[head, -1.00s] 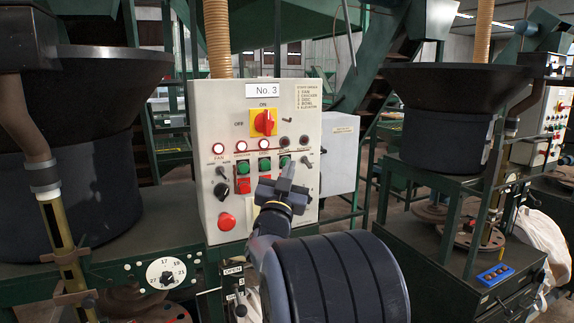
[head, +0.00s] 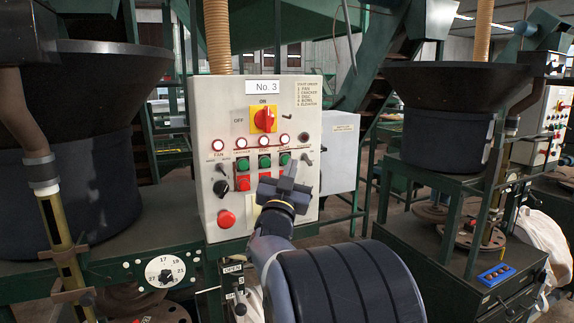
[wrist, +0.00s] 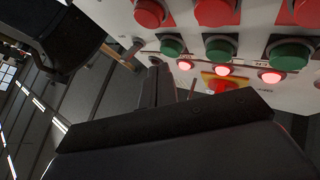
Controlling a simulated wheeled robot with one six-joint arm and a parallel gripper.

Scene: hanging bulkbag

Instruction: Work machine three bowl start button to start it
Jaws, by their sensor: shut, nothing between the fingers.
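The machine No. 3 control panel (head: 210,110) faces me in the head view. It has a row of lamps; four glow red, including the fourth, bowl lamp (head: 284,138), and the rightmost is dark. Below are green start buttons; the rightmost, for the bowl (head: 284,159), shows just above my gripper (head: 290,168). In the wrist view, turned upside down, the bowl button (wrist: 172,45) is the leftmost green one. My gripper's shut, empty fingers (wrist: 155,72) are close beside it. I cannot tell whether they touch it.
A red-yellow main switch (head: 264,119) sits above the lamps. Red stop buttons (head: 242,183), selector knobs and a large red button (head: 226,219) are near my gripper. A black hopper (head: 85,150) stands left, another machine (head: 440,120) right. Free air lies in front of the panel.

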